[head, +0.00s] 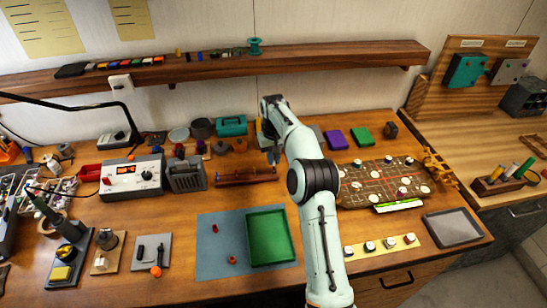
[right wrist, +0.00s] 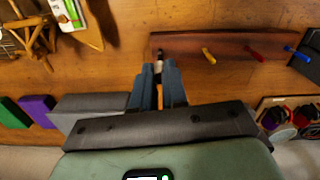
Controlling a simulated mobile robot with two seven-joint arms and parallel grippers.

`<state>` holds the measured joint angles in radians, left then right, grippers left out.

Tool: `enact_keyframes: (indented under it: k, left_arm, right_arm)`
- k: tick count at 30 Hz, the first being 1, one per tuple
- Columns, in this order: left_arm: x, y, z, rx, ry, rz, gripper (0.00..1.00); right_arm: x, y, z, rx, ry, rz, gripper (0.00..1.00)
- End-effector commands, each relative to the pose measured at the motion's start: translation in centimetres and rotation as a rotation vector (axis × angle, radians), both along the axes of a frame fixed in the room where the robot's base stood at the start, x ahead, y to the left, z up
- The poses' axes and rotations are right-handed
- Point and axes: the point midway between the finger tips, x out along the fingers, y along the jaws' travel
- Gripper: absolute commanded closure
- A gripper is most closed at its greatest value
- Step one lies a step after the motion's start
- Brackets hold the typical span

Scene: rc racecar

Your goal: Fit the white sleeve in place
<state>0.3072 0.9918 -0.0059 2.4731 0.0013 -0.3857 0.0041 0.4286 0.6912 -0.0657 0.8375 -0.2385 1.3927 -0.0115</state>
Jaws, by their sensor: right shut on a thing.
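My right gripper (head: 273,157) reaches down over the right end of a low reddish-brown wooden rack (head: 232,181). In the right wrist view my right gripper (right wrist: 159,76) has its two blue-grey fingers close together around a small piece. A little white sleeve (right wrist: 158,59) shows at the fingertips, with a dark tip just beyond it at the end of the rack (right wrist: 240,46). I cannot tell whether the sleeve touches the rack. In the head view the sleeve is too small to make out. My left gripper is out of view.
Yellow (right wrist: 208,55), red (right wrist: 253,54) and blue (right wrist: 289,49) pegs stick out of the rack. A grey mat (head: 219,250) with a green tray (head: 270,238) lies in front. A game board (head: 385,182) is at right. The left bench is crowded.

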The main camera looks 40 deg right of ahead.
Motion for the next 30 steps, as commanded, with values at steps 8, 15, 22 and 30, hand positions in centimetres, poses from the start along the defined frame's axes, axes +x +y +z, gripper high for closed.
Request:
enact_keyframes:
  k: [8, 15, 22, 30]
  left_arm:
    - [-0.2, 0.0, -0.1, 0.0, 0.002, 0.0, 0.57]
    - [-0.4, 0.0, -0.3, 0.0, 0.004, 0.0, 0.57]
    - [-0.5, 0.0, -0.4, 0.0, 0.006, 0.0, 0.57]
    - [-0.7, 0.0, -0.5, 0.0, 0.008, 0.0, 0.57]
  right_arm:
    - [0.0, 0.0, -0.7, 0.0, 0.0, 0.0, 1.0]
    - [0.0, 0.0, -1.4, 0.0, 0.001, -0.001, 1.0]
    - [0.0, 0.0, -2.1, 0.0, 0.001, -0.001, 1.0]
    - [0.0, 0.0, -3.0, 0.0, 0.002, -0.001, 1.0]
